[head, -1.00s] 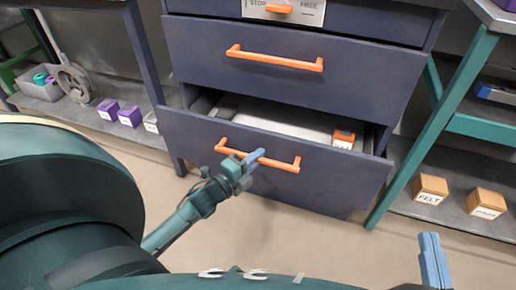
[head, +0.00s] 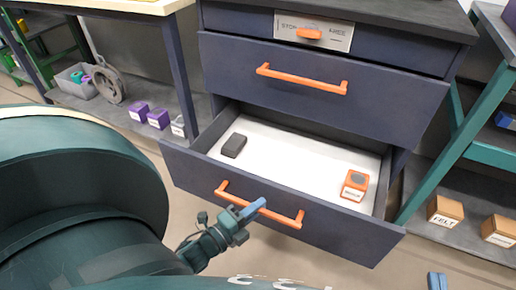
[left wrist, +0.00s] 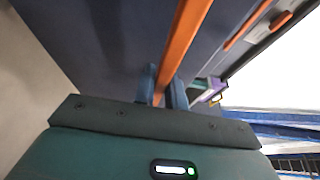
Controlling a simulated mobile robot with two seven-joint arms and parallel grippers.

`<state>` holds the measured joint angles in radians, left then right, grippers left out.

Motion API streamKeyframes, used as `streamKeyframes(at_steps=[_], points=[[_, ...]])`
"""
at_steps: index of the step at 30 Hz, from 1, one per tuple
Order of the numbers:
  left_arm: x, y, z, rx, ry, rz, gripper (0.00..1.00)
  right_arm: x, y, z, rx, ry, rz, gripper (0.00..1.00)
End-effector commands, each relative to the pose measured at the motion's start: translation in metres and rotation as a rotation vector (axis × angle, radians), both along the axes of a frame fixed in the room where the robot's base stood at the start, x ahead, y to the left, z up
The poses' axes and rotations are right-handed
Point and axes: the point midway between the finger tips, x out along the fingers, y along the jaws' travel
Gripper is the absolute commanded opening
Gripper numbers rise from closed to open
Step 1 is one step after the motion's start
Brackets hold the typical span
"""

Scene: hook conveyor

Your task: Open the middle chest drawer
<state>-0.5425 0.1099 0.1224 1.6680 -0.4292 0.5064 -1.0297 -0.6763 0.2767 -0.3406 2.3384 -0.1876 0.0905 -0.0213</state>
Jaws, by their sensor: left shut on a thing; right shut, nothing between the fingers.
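The dark blue chest has a lower drawer (head: 285,226) pulled well out, the lowest drawer I see. My left gripper (head: 252,208) is shut on that drawer's orange handle (head: 285,219). In the left wrist view the orange bar (left wrist: 180,40) runs between the fingers (left wrist: 163,88). The top drawer (head: 240,22), with a lettered plate and a short orange handle (head: 309,33), also looks closed. My right gripper (head: 437,281) is shut and empty at the bottom edge, mostly cut off.
Inside the open drawer lie a dark grey block (head: 234,145) and an orange labelled box (head: 355,186). Wooden boxes, one marked FELT (head: 445,211), stand on the right shelf. Purple boxes (head: 158,119) and a grey bin (head: 82,77) stand on the left shelf. Floor in front is clear.

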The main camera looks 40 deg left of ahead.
Motion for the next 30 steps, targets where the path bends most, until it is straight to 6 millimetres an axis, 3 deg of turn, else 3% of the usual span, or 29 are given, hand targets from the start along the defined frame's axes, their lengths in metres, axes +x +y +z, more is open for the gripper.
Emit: streamKeyframes(at_steps=[6, 7, 15, 23, 30], points=[[0.000, 0.001, 0.000, 0.000, 0.000, 0.001, 0.00, 0.000, 0.000, 0.000, 0.002, -0.001, -0.002, 0.00], [0.000, 0.001, 0.000, 0.000, 0.000, 0.001, 0.14, 0.000, 0.000, 0.000, 0.002, -0.001, -0.002, 0.00], [0.000, 0.000, 0.000, 0.000, 0.000, 0.000, 0.35, 0.002, -0.001, 0.002, 0.003, -0.007, -0.002, 0.00], [-0.002, 0.001, 0.000, 0.000, 0.000, 0.000, 0.35, 0.002, -0.001, 0.005, 0.004, -0.012, -0.002, 0.00], [-0.037, 0.006, 0.001, 0.000, 0.005, 0.002, 0.35, 0.002, -0.001, 0.013, -0.009, -0.022, -0.002, 0.00]])
